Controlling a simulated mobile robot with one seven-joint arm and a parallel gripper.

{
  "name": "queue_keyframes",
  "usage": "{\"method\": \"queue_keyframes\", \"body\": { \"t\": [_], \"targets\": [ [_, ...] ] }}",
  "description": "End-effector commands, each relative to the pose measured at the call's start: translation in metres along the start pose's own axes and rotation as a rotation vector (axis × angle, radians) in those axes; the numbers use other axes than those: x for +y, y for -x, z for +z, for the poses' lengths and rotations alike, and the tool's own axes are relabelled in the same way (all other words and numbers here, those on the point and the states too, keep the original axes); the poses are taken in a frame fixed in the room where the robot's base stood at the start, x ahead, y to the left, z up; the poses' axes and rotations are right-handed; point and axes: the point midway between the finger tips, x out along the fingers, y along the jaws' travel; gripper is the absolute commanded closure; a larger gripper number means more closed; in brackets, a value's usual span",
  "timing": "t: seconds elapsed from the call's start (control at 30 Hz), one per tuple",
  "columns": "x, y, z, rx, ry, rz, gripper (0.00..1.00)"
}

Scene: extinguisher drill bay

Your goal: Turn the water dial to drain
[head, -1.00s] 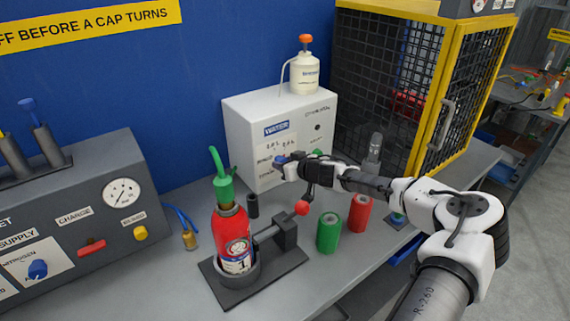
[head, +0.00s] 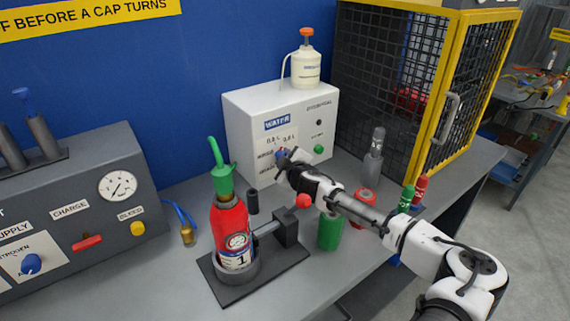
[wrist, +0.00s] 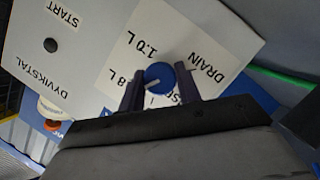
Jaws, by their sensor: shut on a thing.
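The water unit is a white box (head: 243,128) at the back of the bench. Its blue dial (wrist: 159,77) shows between my finger ends in the wrist view. A white mark on the dial points to the lower left, on the side of the ".8 L" label. The "DRAIN" label (wrist: 207,72) is on the other side, to the right; "1.0 L" is above the dial. My gripper (wrist: 160,86) is shut on the dial, one finger on each side. In the head view, my gripper (head: 287,158) is at the box front and partly hides the dial and labels.
A red extinguisher (head: 230,228) stands in a holder in front of the box. A green can (head: 330,232) and a red can (head: 363,208) stand near my arm. A yellow-framed cage (head: 428,95) is to the right. A white bottle (head: 305,72) stands on the box.

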Motion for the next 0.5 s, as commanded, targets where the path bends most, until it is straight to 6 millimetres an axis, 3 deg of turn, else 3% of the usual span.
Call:
{"method": "queue_keyframes", "body": {
  "t": [0.5],
  "targets": [
    [-0.0008, -0.0002, 0.0006, 0.001, 0.198, 0.083, 0.89]
  ]
}}
